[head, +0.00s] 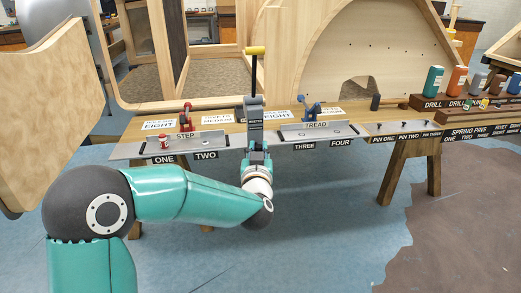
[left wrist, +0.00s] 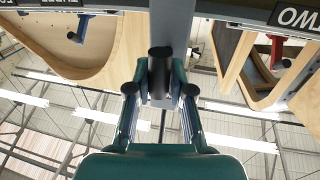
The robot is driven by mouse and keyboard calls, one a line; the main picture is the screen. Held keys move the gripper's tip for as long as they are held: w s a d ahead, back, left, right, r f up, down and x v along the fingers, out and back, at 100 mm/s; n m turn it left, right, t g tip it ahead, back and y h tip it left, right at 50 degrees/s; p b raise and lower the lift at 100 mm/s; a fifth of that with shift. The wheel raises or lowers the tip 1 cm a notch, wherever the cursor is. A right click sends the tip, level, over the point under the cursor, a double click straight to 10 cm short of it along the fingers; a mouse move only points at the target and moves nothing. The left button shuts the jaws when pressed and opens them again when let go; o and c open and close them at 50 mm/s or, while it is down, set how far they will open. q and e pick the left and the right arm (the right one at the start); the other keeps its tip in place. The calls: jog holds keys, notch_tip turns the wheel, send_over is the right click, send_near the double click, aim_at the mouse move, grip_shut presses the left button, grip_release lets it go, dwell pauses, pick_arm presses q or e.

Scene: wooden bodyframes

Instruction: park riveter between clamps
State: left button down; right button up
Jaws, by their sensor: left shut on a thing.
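The left wrist view, upside down, shows the grey riveter body (left wrist: 169,30) between the fingers (left wrist: 160,88). A red clamp (head: 187,113) stands left of the riveter and a blue clamp (head: 311,110) stands right. Whether the riveter touches the bench cannot be told. My right gripper is not in view.
The STEP tray (head: 130,152) holds a small red-topped piece (head: 165,142). The TREAD tray (head: 290,133) is to the right. Coloured bottles (head: 433,80) stand on a rack at far right. Wooden frames (head: 285,55) rise behind the bench; a wooden panel (head: 40,110) is at left.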

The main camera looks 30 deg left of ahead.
pick_arm(q)
jog(key=shift+w+d, duration=0.25)
jog(key=shift+d, duration=0.15)
jog(key=c, duration=1)
grip_release()
jog(key=shift+c, duration=0.2)
jog(key=v, duration=1.2)
jog(key=shift+f, duration=0.15)
